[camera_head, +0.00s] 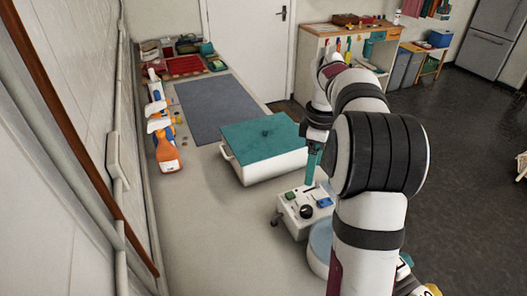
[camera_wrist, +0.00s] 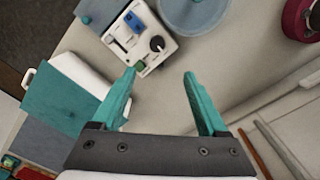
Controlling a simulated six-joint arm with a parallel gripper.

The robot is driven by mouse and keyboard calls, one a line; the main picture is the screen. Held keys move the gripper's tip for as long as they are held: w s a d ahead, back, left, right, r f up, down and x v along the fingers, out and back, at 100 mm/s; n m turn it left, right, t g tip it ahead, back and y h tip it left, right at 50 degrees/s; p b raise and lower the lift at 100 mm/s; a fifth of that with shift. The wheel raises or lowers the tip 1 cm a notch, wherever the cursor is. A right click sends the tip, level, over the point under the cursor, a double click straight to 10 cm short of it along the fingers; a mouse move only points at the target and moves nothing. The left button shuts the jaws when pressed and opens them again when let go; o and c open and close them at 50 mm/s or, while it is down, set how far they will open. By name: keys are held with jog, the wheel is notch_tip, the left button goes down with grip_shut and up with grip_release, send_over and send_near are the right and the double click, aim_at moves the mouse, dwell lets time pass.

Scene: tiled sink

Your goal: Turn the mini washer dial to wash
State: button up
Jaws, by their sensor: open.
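The mini washer is a small white box (camera_head: 298,213) on the counter in the head view. It has a round black dial (camera_head: 306,211), a blue button and a green button on its panel. In the wrist view the washer (camera_wrist: 120,28) is at the top, with its dial (camera_wrist: 157,43) facing the camera. My gripper (camera_wrist: 158,77) is open, with two teal fingers apart and nothing between them. Its left fingertip appears close to the washer's green button in the picture; whether it touches cannot be told. In the head view my arm hides part of the gripper (camera_head: 311,165).
A round pale-blue tub (camera_head: 320,238) stands beside the washer, partly behind my arm. A white basin with a teal cover (camera_head: 262,137) stands behind the washer. Spray bottles (camera_head: 165,148) line the left wall. A grey mat (camera_head: 215,108) lies farther back. Counter left of the washer is clear.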

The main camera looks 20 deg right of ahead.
aim_at(307, 209)
jog(key=f, duration=1.6)
jog(key=shift+w+d, duration=0.15)
jog(key=shift+d, duration=0.15)
jog(key=shift+c, duration=0.4)
grip_shut()
